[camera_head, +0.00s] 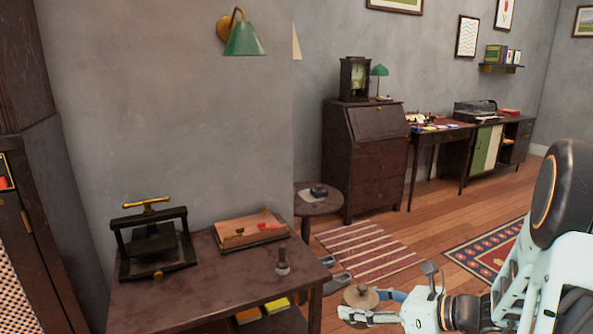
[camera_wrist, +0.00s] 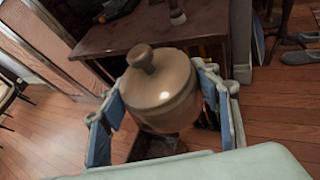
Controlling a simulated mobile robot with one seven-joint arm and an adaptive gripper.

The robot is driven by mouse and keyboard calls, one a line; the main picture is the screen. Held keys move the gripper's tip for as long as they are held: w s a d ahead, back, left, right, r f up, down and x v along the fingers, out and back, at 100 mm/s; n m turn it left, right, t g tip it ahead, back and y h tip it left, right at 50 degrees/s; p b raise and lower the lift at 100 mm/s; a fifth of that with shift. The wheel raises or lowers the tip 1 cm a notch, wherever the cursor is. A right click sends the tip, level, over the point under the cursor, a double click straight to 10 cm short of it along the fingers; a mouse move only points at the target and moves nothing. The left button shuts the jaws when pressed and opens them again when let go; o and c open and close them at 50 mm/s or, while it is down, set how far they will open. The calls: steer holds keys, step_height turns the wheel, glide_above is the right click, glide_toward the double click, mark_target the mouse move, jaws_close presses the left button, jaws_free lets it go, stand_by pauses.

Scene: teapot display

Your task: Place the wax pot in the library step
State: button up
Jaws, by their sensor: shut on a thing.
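The wax pot (camera_wrist: 163,92) is a round, glossy brown pot with a knobbed lid. It sits between the two blue-padded fingers of my gripper (camera_wrist: 165,105), which is shut on it. In the head view the pot (camera_head: 361,297) is partly hidden by my gripper (camera_head: 368,310), which holds it above the wooden floor, right of the dark table. The pot looks tilted in the wrist view and its underside is hidden. I cannot pick out the library step for certain in either view.
The dark table (camera_head: 165,299) bears a black press (camera_head: 152,243), a wooden tray (camera_head: 250,236) and a small stamp (camera_head: 283,264); books (camera_head: 248,316) lie below. A round side table (camera_head: 318,206) and slippers (camera_head: 338,280) are beyond. A striped rug (camera_head: 366,250) covers the floor.

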step_height(320, 180, up, 21)
steer(key=p, duration=2.6)
steer(key=shift+w+a+f, duration=0.15)
steer(key=shift+a+f, duration=0.05)
steer(key=shift+a, duration=0.05)
steer(key=shift+d, duration=0.15)
